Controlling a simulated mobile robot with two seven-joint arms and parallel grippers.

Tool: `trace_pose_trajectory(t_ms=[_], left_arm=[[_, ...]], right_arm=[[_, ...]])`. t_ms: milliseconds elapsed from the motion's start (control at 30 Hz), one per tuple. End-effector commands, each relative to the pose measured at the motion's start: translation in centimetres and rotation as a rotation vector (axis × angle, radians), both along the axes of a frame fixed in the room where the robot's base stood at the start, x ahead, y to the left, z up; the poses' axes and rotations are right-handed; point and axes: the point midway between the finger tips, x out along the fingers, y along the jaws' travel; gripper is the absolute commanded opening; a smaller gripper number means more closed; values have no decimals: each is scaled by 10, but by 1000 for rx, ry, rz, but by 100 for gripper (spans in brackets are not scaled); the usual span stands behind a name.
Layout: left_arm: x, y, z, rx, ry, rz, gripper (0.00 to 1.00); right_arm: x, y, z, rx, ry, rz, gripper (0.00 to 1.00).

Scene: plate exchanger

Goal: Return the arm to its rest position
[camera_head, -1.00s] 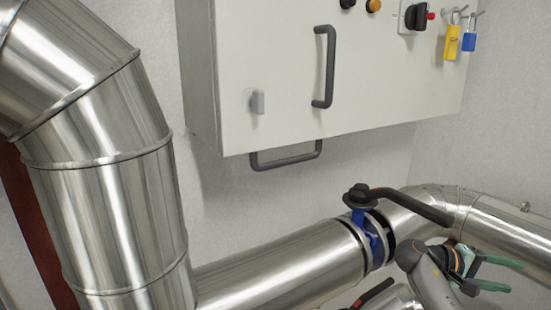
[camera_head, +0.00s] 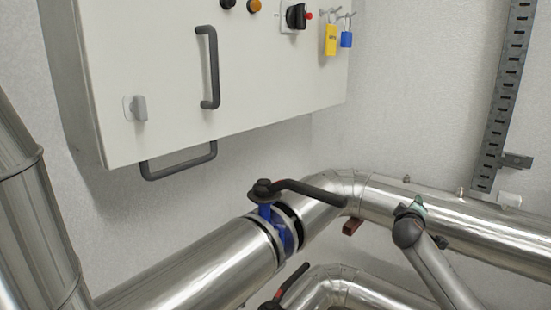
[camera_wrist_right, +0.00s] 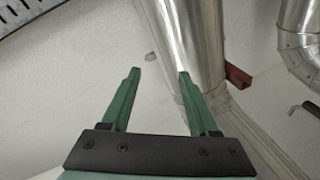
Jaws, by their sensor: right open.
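My right arm (camera_head: 432,262) comes up from the bottom right of the head view, in front of the silver pipe. Its gripper is mostly hidden behind the wrist there; only a bit of green shows. In the right wrist view my right gripper (camera_wrist_right: 158,76) is open, its two green fingers apart with nothing between them. A silver pipe (camera_wrist_right: 186,35) lies beyond the fingertips; I cannot tell how far. My left gripper is in neither view.
A valve with a black lever (camera_head: 312,193) and blue body sits on the pipe (camera_head: 190,270) left of the arm. A grey cabinet (camera_head: 165,75) with handles and padlocks hangs above. A slotted metal rail (camera_head: 503,95) stands at the right. Open wall lies above the arm.

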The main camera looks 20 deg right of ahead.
Motion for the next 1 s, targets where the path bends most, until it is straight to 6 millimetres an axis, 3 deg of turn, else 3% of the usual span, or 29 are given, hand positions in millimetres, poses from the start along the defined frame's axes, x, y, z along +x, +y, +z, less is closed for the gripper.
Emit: trace_pose_trajectory(t_ms=[100, 333, 400, 533, 667, 867, 1000], left_arm=[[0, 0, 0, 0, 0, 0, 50], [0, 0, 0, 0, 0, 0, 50], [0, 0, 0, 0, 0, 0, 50], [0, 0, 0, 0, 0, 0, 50], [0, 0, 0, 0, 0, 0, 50], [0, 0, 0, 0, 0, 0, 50], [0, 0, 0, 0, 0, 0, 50]], right_arm=[[35, 35, 9, 112, -164, 203, 61], [68, 99, 42, 321, -467, 506, 61], [62, 123, -4, 356, -400, 519, 61], [45, 165, -68, 426, -320, 554, 61], [14, 213, -138, 518, -234, 583, 61], [-66, 293, -240, 698, -99, 602, 61], [-141, 348, -294, 841, -12, 584, 61]])
